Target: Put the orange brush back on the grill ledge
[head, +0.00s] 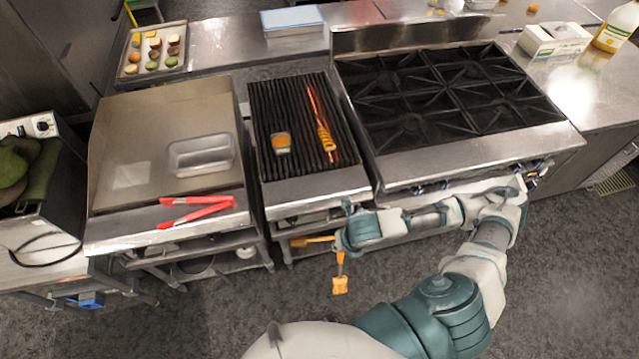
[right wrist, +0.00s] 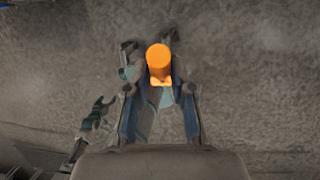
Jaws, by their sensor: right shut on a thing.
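My right gripper (head: 348,236) is in front of the grill ledge (head: 315,186), below its level. It is shut on the orange brush (head: 340,286), whose flat orange end hangs below the fingers over the floor. In the right wrist view, an orange rounded part of the brush (right wrist: 158,62) sits between the fingertips (right wrist: 160,85). Another orange bar (head: 312,240) shows just left of the gripper; I cannot tell whether it is part of the brush. A small dark claw, seemingly my left gripper (right wrist: 97,113), shows in the right wrist view; its opening is unclear.
Red tongs (head: 196,210) lie at the griddle's front. A metal pan (head: 201,154) sits on the griddle. The burner stove (head: 450,95) stands right of the grill.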

